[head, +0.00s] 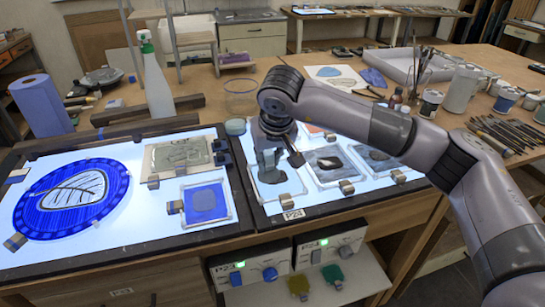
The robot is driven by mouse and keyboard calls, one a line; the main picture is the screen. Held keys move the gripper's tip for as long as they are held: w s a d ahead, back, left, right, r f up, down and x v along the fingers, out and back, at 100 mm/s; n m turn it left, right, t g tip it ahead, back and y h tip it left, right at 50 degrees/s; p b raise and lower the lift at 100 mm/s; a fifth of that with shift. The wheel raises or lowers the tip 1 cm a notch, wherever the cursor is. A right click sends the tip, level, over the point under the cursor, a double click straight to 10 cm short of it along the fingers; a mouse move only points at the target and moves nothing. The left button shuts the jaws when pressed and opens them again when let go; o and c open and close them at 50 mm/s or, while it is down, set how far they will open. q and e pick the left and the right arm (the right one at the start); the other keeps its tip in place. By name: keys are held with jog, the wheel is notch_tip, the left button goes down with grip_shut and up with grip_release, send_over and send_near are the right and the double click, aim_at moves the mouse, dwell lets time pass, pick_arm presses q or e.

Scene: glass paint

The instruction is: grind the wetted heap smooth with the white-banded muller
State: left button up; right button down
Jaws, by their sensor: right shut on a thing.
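My right gripper (277,150) hangs over the left glass plate on the right light table, pointing down. It is shut on a grey-green object (268,170), which looks like a muller. The gripper hides much of it, and I cannot make out a white band or whether it touches the plate. The plate (290,199) shows around it; any heap beneath is hidden. A dark heap (330,163) lies on the plate to the right, and another dark patch (377,154) lies further right. A blue patch (204,200) lies on a plate on the left light table. My left gripper is not in view.
A round blue leaf panel (72,201) lies on the left light table. A spray bottle (157,80), blue roll (40,104) and glass bowl (240,98) stand behind. Cups, brushes and a white tray (400,66) crowd the right bench. Small metal blocks (346,187) line the plates.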

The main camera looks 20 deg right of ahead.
aim_at(282, 170)
jog(key=shift+s+a, duration=0.25)
jog(key=shift+s, duration=0.35)
jog(key=shift+s+d+b, duration=0.45)
jog(key=shift+s+d, duration=0.1)
jog(key=shift+d, duration=0.05)
jog(key=shift+d+f+b, duration=0.1)
jog(key=shift+d+b, duration=0.25)
jog(key=shift+d, duration=0.8)
jog(key=shift+w+d, duration=0.5)
jog(key=shift+w, duration=0.2)
notch_tip(282, 170, up, 5)
jog(key=p, duration=0.3)
